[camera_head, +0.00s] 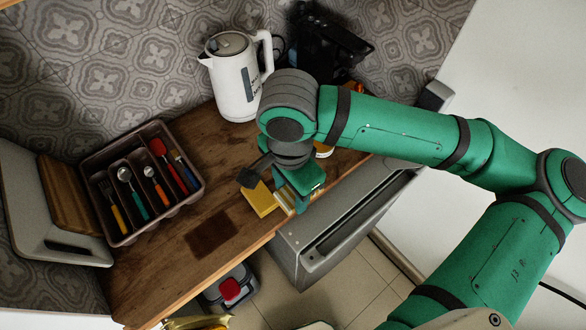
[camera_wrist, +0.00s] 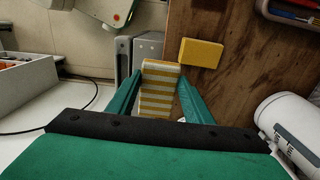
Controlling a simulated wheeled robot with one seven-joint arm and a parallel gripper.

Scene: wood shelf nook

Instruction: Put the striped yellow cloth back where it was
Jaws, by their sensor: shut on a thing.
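The striped yellow cloth (camera_wrist: 158,100), white with yellow bands, is between the two green fingers of my gripper (camera_wrist: 161,82) in the wrist view. My gripper is shut on it. In the head view the cloth (camera_head: 285,199) shows only in part under my gripper (camera_head: 298,193), by the front edge of the wooden counter (camera_head: 175,255). I cannot tell whether it touches the counter. A plain yellow block, like a sponge (camera_head: 261,200), lies on the counter just left of it; it also shows in the wrist view (camera_wrist: 201,53).
A cutlery tray (camera_head: 128,236) with several utensils stands left on the counter, beside boards (camera_head: 68,195). A dark brown square patch (camera_head: 211,234) lies mid-counter. A white kettle (camera_head: 236,85) stands at the back. A grey appliance (camera_head: 318,250) stands below the front edge.

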